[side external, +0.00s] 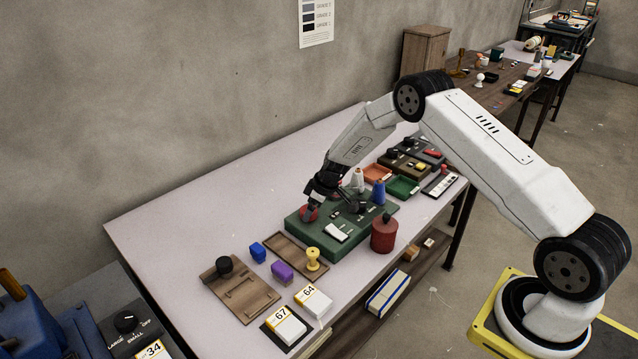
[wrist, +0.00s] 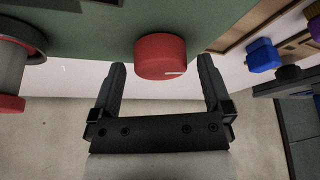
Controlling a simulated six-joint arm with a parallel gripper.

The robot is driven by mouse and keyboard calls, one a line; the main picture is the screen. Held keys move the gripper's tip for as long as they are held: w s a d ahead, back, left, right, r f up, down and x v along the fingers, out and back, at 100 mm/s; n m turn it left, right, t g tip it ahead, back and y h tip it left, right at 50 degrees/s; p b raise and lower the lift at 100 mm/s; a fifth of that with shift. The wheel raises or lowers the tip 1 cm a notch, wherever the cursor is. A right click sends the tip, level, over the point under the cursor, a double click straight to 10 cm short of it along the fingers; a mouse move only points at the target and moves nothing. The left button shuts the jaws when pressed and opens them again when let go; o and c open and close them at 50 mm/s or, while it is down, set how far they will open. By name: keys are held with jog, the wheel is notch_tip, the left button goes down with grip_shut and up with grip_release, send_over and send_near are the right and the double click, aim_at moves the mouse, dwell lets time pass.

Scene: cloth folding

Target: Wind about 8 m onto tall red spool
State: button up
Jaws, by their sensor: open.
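A green machine (side external: 350,238) stands on the table, also seen in the wrist view (wrist: 95,40). A round red knob (wrist: 160,52) with a white mark is on it; it shows in the side view (side external: 308,214) under my gripper. My gripper (side external: 314,202) is open and empty; in the wrist view its fingertips (wrist: 161,68) stand either side of the knob, apart from it. A dark red cylinder with a dark top (side external: 384,236) stands at the machine's front. A grey drum with a red flange (wrist: 10,80) is cut off at the wrist view's left edge; I cannot tell which is the tall red spool.
A blue block (side external: 258,252), a purple block (side external: 282,272), a yellow spool (side external: 313,258) and a wooden board (side external: 241,290) lie left of the machine. Number cards (side external: 286,326) sit at the front edge. The table's far left is clear.

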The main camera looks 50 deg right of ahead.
jog(key=v, duration=0.6)
jog(key=shift+s+r, duration=0.2)
jog(key=shift+r, duration=0.1)
jog(key=shift+r, duration=0.1)
dwell(0.8)
jog(key=s+a+r+m, duration=0.1)
jog(key=s+a+r, duration=0.2)
jog(key=s, duration=0.6)
jog(key=s+a+r+m+g+h, duration=0.1)
jog(key=s+a+r, duration=0.3)
jog(key=s, duration=0.5)
jog(key=s+a+r+m, duration=0.3)
jog(key=s+a+r, duration=0.1)
jog(key=s, duration=0.5)
jog(key=shift+s+a+r+h, duration=0.25)
jog(key=shift+r+h, duration=0.15)
jog(key=shift+r, duration=0.2)
